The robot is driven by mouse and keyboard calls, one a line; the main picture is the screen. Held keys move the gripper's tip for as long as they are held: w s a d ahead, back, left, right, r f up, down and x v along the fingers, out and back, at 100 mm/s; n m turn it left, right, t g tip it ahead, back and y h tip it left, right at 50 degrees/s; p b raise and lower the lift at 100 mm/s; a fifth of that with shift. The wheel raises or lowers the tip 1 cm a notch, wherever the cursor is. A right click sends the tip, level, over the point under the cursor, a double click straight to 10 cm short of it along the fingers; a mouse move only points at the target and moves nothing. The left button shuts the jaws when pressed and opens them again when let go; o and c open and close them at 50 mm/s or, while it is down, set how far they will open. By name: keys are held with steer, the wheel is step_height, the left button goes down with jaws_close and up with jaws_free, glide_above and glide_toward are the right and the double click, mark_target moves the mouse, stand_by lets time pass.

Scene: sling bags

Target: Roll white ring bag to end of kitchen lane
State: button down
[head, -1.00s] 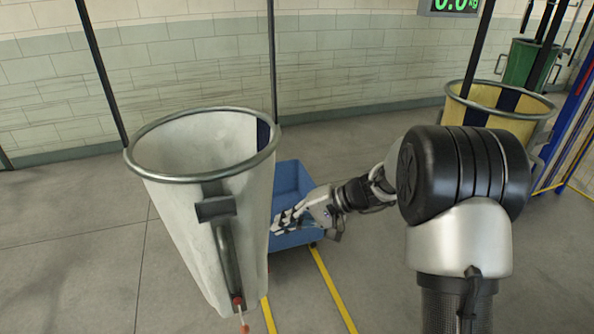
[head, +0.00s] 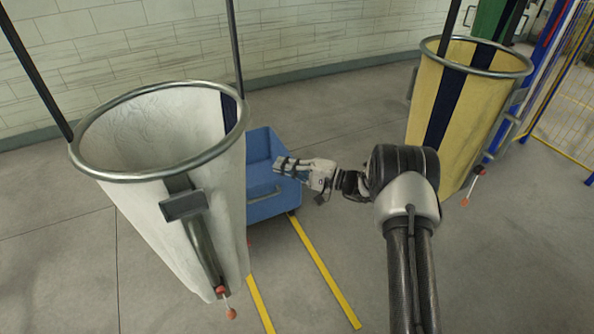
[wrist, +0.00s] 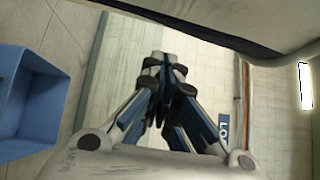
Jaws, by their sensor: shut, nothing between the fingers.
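The white ring bag (head: 190,215) hangs at the left in the head view, its metal ring tilted towards me. A grey handle (head: 185,205) and a cord with red-orange ends (head: 224,300) are on its near side. My gripper (head: 278,165) is to the right of the bag, pointing left in front of the blue bin. Its fingers look apart from the handle. In the wrist view my gripper (wrist: 163,60) has its fingers closed together with nothing between them. A pale sheet with a dark edge crosses the top right there; I cannot tell whether it is the bag.
A blue bin (head: 268,208) stands behind and right of the white bag, and shows in the wrist view (wrist: 35,110). Yellow floor lines (head: 325,272) run towards me. Grey floor between is open.

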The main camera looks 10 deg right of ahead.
steer(key=a, duration=0.6)
steer(key=shift+w+a+r+b, duration=0.15)
steer(key=shift+a+b, duration=0.05)
steer(key=shift+b, duration=0.15)
